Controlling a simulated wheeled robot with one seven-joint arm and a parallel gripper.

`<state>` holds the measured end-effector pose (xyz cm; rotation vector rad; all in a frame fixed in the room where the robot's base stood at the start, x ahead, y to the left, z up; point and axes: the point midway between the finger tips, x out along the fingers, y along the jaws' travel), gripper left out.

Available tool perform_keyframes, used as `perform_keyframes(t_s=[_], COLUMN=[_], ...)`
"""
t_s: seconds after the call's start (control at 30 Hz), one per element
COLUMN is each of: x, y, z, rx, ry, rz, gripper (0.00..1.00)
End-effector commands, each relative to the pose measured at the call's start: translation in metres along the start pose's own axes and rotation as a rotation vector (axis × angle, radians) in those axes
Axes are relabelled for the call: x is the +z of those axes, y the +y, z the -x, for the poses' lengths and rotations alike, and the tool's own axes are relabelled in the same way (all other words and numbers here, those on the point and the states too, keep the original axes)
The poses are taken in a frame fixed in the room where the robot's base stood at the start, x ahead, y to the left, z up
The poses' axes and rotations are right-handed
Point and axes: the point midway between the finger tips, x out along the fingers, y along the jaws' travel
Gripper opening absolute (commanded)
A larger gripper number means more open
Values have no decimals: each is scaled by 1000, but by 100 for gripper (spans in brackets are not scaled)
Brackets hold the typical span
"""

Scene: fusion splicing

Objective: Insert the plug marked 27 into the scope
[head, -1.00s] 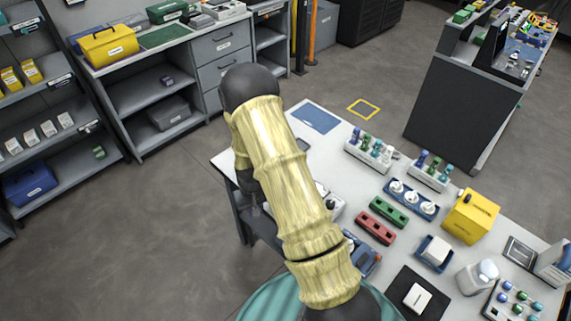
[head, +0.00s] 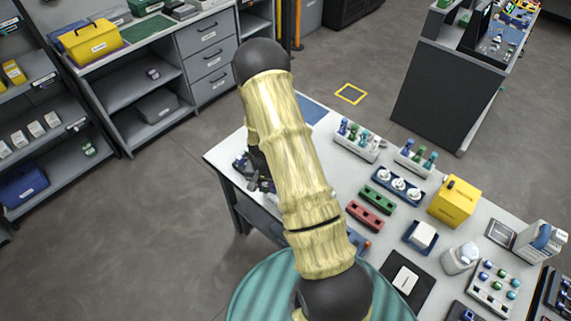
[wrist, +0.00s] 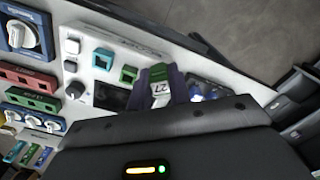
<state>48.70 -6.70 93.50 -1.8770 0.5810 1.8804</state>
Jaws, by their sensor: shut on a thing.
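My gripper (wrist: 163,84) is shut on a green plug with a white label reading 27 (wrist: 158,89) in the wrist view. The plug is over or near the right part of a pale panel (wrist: 84,49), which looks like the scope. That panel has a dark screen (wrist: 108,96), a black knob (wrist: 74,90), a teal square part (wrist: 103,59) and a green one (wrist: 128,74). I cannot tell whether the plug touches the panel. In the head view my gripper (head: 258,178) is partly hidden by my arm near the table's left edge, and the scope is mostly hidden.
A green block (head: 384,198), a red block (head: 371,214) and a blue tray with white round pieces (head: 421,193) lie right of my arm. Racks of coloured plugs (head: 359,146) and a yellow box (head: 454,201) stand beyond. Floor is clear left of the table.

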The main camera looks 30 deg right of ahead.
Motion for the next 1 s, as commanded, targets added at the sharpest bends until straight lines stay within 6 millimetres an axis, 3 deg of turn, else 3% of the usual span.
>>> perform_keyframes(t_s=[0.03,0.1,0.33,0.77,1.0], x=[-6,-13,-24,-25,-25], y=[14,30,62,65,65], z=[22,34,51,47,26], rx=[0,0,0,0,0], ry=[0,0,1,1,1], rz=[-114,-270,-595,-624,-623], gripper=[3,3,3,3,3])
